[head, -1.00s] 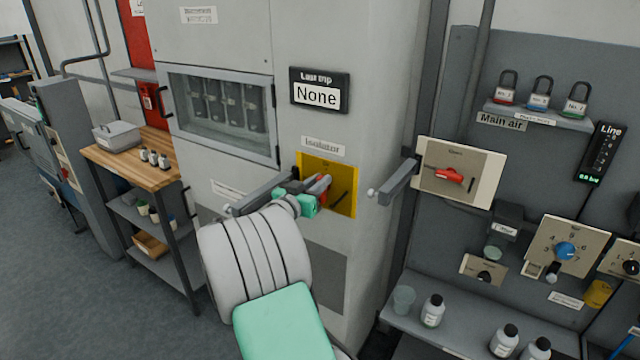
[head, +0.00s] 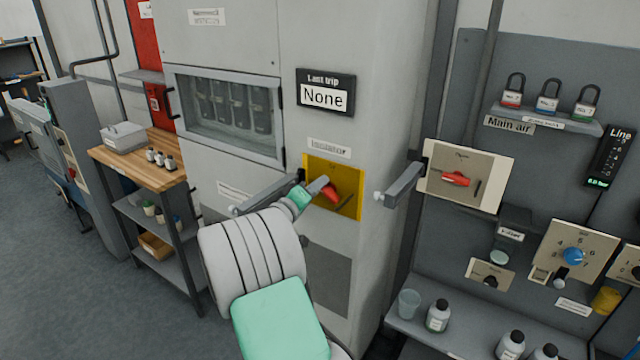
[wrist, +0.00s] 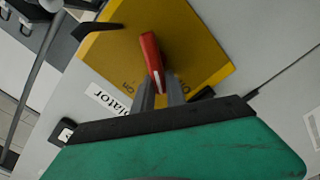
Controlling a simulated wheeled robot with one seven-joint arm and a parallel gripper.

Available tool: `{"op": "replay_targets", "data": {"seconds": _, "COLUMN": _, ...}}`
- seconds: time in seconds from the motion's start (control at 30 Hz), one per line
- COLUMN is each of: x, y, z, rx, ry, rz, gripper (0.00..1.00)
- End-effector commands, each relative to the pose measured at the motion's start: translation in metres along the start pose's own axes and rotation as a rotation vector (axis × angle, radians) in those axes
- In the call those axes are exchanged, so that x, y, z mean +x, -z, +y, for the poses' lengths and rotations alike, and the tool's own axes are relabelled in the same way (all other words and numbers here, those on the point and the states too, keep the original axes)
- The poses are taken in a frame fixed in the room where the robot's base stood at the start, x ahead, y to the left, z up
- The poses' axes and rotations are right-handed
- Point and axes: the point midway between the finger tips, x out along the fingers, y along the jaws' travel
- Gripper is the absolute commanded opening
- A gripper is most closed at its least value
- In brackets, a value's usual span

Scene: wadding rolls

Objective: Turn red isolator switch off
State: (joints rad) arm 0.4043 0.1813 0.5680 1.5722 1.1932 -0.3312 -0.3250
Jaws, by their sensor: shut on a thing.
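The red isolator switch (head: 331,193) is a red handle on a yellow plate (head: 348,172), under the "Isolator" label on the grey cabinet. In the wrist view the red handle (wrist: 150,58) stands out from the yellow plate (wrist: 195,35), with the plate's lettering partly hidden. My gripper (head: 319,187) is at the handle, its fingers closed on it; in the wrist view the two grey fingertips (wrist: 160,88) sit on either side of the handle's near end. The handle looks slanted in the head view.
Right of the cabinet, a second red switch (head: 456,179) sits on a cream plate, with a grey bar (head: 405,183) sticking out beside it. A "Last trip" display (head: 325,92) reads None. A wooden-topped cart (head: 140,168) stands left. Bottles (head: 438,316) stand on a lower shelf.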

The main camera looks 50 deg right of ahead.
Motion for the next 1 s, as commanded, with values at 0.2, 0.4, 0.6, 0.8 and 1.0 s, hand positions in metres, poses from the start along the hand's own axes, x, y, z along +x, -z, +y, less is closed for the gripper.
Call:
{"op": "replay_targets", "data": {"seconds": 0.2, "x": 0.000, "y": -0.001, "z": -0.005, "rx": -0.204, "ry": 0.002, "rz": -0.001, "gripper": 0.00}}
{"op": "replay_targets", "data": {"seconds": 0.4, "x": 0.000, "y": -0.002, "z": -0.010, "rx": -0.366, "ry": 0.002, "rz": -0.001, "gripper": 0.00}}
{"op": "replay_targets", "data": {"seconds": 0.6, "x": 0.000, "y": -0.003, "z": -0.013, "rx": -0.483, "ry": 0.002, "rz": 0.000, "gripper": 0.00}}
{"op": "replay_targets", "data": {"seconds": 0.8, "x": 0.000, "y": -0.005, "z": -0.015, "rx": -0.551, "ry": 0.002, "rz": -0.001, "gripper": 0.00}}
{"op": "replay_targets", "data": {"seconds": 1.0, "x": 0.000, "y": -0.005, "z": -0.016, "rx": -0.576, "ry": 0.002, "rz": -0.001, "gripper": 0.00}}
